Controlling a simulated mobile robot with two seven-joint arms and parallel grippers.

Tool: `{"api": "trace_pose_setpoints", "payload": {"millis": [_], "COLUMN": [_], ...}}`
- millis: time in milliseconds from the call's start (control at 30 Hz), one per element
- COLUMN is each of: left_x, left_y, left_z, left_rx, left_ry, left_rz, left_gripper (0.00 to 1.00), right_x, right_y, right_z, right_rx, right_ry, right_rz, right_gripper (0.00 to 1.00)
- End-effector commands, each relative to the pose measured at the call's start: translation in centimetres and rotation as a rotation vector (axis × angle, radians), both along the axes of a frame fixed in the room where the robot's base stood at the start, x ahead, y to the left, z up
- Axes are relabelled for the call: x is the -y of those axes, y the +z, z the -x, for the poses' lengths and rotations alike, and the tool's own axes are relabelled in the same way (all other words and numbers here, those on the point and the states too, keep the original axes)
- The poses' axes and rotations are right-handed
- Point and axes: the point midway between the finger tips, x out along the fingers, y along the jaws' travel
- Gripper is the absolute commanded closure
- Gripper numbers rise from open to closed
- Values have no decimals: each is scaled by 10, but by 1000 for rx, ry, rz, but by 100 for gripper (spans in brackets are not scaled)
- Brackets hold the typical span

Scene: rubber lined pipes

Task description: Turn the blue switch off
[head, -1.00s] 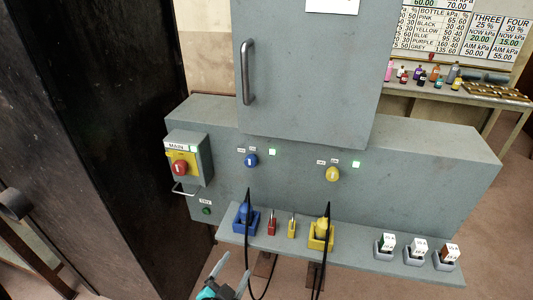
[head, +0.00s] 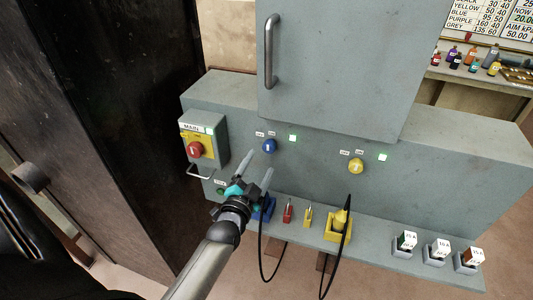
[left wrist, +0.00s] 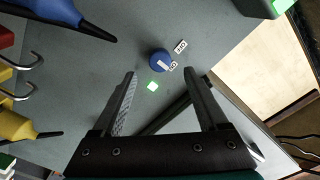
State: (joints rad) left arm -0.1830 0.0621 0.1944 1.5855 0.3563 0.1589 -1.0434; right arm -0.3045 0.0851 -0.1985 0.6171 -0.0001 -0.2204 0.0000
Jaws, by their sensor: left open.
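The blue switch (head: 269,146) is a round knob on the front of the grey cabinet, with small labels above it and a lit green lamp (head: 292,138) to its right. In the left wrist view the blue switch (left wrist: 160,61) lies ahead, just beyond the fingertips, with two labels beside it. My left gripper (head: 260,167) is open and empty, just below and in front of the switch. The left wrist view shows its fingers (left wrist: 163,75) spread apart with the switch roughly between their lines and not touched. My right gripper is not in view.
A yellow switch (head: 356,166) is farther right. The MAIN box (head: 203,140) with a red knob is to the left. The ledge holds a blue plug (head: 265,209) partly behind my gripper, red and yellow padlocks, a yellow plug (head: 340,221) and tagged blocks. A dark metal door stands at left.

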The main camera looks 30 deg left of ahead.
Motion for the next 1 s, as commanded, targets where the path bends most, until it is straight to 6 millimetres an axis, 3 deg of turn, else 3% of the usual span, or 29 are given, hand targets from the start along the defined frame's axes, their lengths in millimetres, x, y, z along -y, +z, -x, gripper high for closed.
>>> {"api": "trace_pose_setpoints", "payload": {"millis": [200,400,833,1000], "left_x": [-8,-13,-15,-15], "left_y": [0,-1,0,0], "left_z": [-35,-54,-61,-61], "left_rx": [2,0,0,0], "left_ry": [0,0,-1,-1], "left_rz": [1,0,1,1], "left_gripper": [24,24,24,43], "right_x": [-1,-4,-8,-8], "right_y": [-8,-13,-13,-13], "right_z": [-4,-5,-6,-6], "right_rx": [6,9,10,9], "right_ry": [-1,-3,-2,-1], "right_rz": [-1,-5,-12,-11], "right_gripper": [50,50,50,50]}}
